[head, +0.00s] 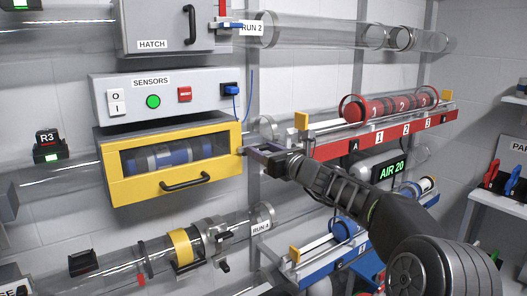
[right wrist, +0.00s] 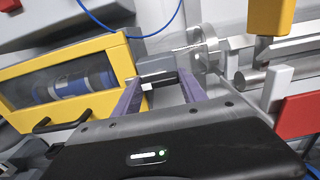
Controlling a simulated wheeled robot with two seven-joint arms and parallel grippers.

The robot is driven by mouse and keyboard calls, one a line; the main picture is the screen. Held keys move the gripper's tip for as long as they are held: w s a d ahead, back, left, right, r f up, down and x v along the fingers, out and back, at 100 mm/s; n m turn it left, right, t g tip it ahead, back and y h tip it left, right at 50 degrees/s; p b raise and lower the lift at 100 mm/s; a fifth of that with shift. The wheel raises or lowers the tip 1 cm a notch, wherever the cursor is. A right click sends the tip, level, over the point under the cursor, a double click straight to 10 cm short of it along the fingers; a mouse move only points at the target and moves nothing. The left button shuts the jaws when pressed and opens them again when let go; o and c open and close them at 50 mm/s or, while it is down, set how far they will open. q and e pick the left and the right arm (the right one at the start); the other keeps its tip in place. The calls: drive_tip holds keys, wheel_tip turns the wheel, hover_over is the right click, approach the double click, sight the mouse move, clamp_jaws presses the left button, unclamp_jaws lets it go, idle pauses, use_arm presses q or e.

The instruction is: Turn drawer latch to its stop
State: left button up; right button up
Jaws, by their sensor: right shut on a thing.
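The yellow drawer (head: 115,187) with a clear window sits under the sensors box, and its front looks closed. A blue and grey cylinder (head: 160,156) shows behind the window. My right gripper (head: 247,151) is at the drawer's right edge, shut on the drawer latch. In the right wrist view the latch (right wrist: 160,77) is a dark bar lying across between my two fingertips, with a small white piece near its left end. The fingers hide most of the latch in the head view. The drawer (right wrist: 118,60) also shows at the left of the right wrist view. My left gripper is not in view.
The sensors box (head: 205,88) with buttons and a blue plug (head: 230,89) on a blue cable is just above. A red rack (head: 352,145) with red cylinders stands to the right, close to my right arm. Clear tubes run below the drawer.

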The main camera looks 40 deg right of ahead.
drive_tip(key=shift+c, duration=0.4)
drive_tip(key=shift+f+n+b, duration=0.1)
drive_tip(key=shift+n+b, duration=7)
drive_tip(key=shift+n, duration=1.9)
drive_tip(key=o, duration=1.4)
drive_tip(key=shift+c, duration=0.2)
